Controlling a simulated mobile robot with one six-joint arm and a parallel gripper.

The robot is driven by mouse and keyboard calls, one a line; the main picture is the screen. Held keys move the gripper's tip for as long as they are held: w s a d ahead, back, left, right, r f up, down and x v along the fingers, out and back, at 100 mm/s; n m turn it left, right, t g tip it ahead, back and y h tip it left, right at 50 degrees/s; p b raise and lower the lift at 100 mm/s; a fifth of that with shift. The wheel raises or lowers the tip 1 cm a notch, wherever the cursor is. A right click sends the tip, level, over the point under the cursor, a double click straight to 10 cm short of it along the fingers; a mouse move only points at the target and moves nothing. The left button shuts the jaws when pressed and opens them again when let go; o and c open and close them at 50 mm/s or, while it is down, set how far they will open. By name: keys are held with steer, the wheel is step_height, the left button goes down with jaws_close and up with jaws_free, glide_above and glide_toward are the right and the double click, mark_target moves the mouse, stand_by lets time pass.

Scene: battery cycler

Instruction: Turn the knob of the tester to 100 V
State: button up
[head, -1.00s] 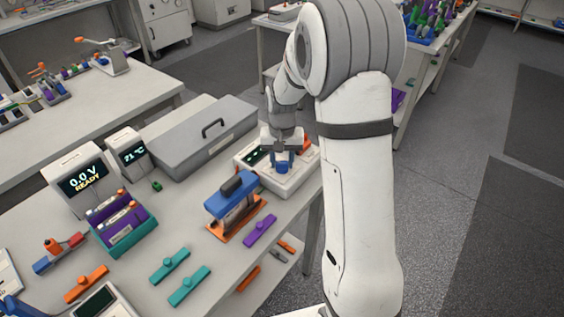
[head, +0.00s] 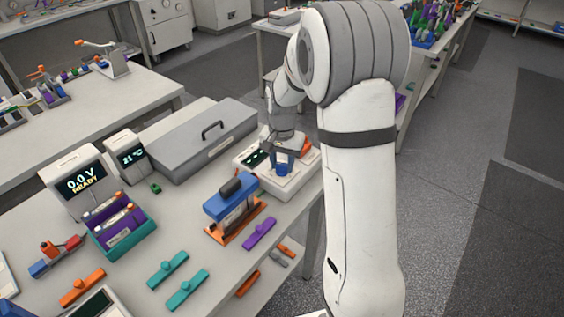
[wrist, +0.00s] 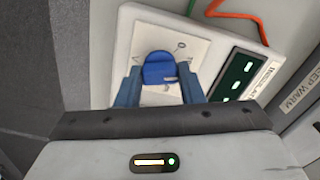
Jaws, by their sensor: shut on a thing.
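The tester (head: 292,183) is a white box with a dark display at the right end of the table. In the wrist view its white face (wrist: 127,50) carries a blue knob (wrist: 159,68) on a pale dial plate (wrist: 185,38) with small dark marks. The marks are too small to read. My gripper (wrist: 160,84) has its two blue fingers on either side of the knob, shut on it. In the head view my gripper (head: 283,160) is over the tester, and the knob is largely hidden. The tester's display (wrist: 238,80) shows green segments I cannot read.
A grey case (head: 200,140) with a black handle stands left of the tester. A blue and orange device (head: 231,205) stands in front of it. A display unit (head: 80,183) reads 0.0 V READY. Green and orange wires (wrist: 232,15) run beside the tester.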

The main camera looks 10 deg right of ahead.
mark_target(282, 164)
steer(key=o, duration=1)
step_height(282, 164, up, 8)
steer(key=shift+f+b, duration=0.1)
steer(key=shift+b, duration=0.3)
steer(key=s+r+n+t, duration=0.1)
steer(key=s+n, duration=0.1)
steer(key=s, duration=0.6)
steer(key=s+r+n+t, duration=0.1)
steer(key=s+r+n, duration=0.1)
steer(key=s, duration=0.6)
steer(key=s+r+n+t, duration=0.1)
steer(key=s+r+n, duration=0.1)
steer(key=s, duration=0.6)
steer(key=shift+s+a, duration=0.15)
steer(key=shift+s, duration=0.15)
